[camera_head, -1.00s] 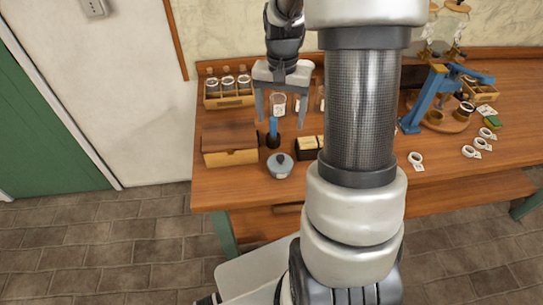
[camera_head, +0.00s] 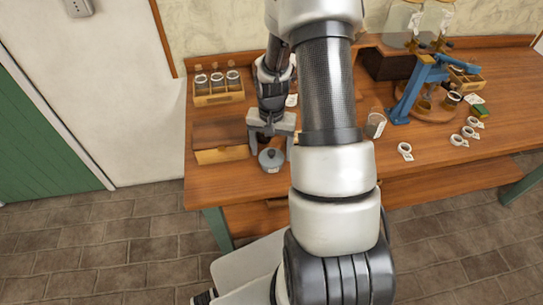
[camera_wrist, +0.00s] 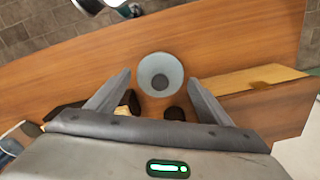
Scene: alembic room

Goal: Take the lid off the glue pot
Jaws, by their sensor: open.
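The glue pot (camera_head: 268,166) is a small grey-blue round pot near the front edge of the bench, left of my arm. Its lid (camera_head: 271,154), with a dark knob, is on it. In the wrist view the lid (camera_wrist: 148,66) shows from above as a round disc, its knob in the middle. My gripper (camera_head: 271,148) is open and points down over the pot. In the wrist view its fingers lie to either side of the lid's near part, with nothing between them held. Whether they touch the lid, I cannot tell.
A wooden box (camera_head: 222,155) stands close left of the pot. A jar rack (camera_head: 218,98) is behind it. Small dark items (camera_wrist: 130,102) lie close by in the wrist view.

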